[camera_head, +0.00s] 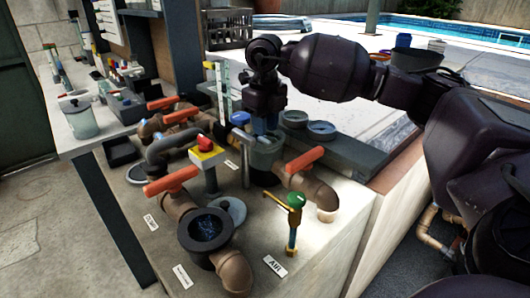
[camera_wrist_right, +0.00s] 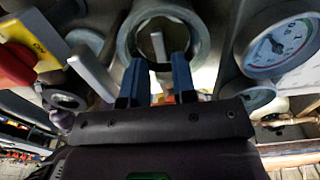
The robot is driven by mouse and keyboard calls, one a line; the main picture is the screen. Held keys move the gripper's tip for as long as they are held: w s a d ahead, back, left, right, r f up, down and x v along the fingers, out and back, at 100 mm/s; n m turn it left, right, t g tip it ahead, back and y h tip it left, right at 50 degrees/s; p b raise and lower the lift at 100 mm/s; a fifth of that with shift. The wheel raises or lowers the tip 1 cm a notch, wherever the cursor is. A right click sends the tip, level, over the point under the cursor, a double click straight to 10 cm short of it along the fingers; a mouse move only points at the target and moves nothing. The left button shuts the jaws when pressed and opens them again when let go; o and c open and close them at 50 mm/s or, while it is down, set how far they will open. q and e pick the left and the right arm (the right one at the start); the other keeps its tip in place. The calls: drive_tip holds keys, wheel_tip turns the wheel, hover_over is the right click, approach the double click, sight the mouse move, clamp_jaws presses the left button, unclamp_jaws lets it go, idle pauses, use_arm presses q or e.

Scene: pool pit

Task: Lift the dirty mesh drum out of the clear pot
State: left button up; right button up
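My right gripper (camera_head: 265,125) points down over a grey-green, seemingly see-through round pot (camera_head: 266,158) on the bench. The pot's open round rim (camera_wrist_right: 127,38) is ahead of the fingers in the right wrist view. The blue fingers (camera_wrist_right: 156,78) are apart, with nothing clearly held between them. A pale upright strip (camera_wrist_right: 158,46) shows inside the rim; I cannot tell if it belongs to the mesh drum. A second, dark open pot (camera_head: 231,235) stands nearer, with dark bluish matter inside. I cannot make out the mesh drum clearly. My left gripper is not in view.
Orange-handled valves (camera_head: 172,181) and brown pipes crowd around both pots. A yellow box with a red knob (camera_head: 206,150) and a grey upright bar (camera_head: 244,142) stand close left of the gripper. A green-topped tool (camera_head: 295,215) stands at front right. A dial gauge (camera_wrist_right: 283,43) is beside the pot.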

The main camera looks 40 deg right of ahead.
sight(265, 139)
wheel_tip(265, 139, down, 3)
drive_tip(key=shift+w+f, duration=0.1)
clamp_jaws()
